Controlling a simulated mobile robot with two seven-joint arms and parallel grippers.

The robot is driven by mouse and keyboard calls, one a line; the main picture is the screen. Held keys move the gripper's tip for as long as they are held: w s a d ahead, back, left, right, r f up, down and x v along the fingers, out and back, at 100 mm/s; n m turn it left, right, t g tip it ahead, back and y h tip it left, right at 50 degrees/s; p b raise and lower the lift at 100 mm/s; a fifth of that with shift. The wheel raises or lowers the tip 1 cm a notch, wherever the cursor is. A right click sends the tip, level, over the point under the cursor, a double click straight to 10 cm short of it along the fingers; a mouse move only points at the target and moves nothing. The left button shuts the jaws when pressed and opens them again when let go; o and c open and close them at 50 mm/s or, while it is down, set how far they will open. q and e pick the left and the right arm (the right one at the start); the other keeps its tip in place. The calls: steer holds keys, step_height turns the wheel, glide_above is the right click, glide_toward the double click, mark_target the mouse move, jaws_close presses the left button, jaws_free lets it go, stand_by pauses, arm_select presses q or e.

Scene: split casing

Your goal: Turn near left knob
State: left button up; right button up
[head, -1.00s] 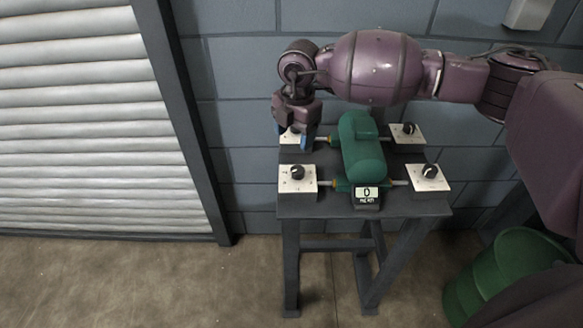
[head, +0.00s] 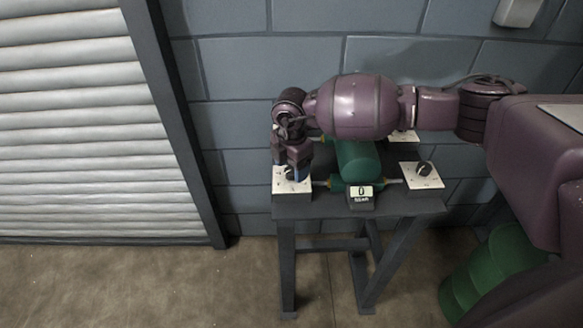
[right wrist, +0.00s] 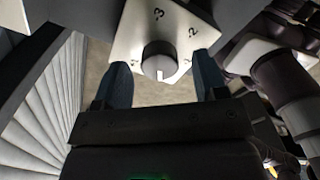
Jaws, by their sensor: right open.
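The near left knob (right wrist: 160,62) is a dark round knob with a white pointer mark, on a white plate (head: 291,187) with numbers, at the near left corner of the stand. In the right wrist view it lies between the two blue fingertips and a little beyond them. My right gripper (head: 292,172) points down over this knob in the head view and hides part of it. In the right wrist view my right gripper (right wrist: 160,85) is open, with one finger on each side. Whether a finger touches the knob I cannot tell. My left gripper is not in view.
The dark stand (head: 385,206) also bears a green cylinder (head: 357,165), a display box (head: 361,197) reading 0, and a near right knob (head: 424,168). A green barrel (head: 490,270) stands at the lower right.

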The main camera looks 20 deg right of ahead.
steer(key=shift+f, duration=0.45)
steer(key=shift+c, duration=0.9)
steer(key=c, duration=0.8)
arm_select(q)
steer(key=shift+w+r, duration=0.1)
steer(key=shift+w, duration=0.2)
arm_select(e)
steer(key=shift+o, duration=0.2)
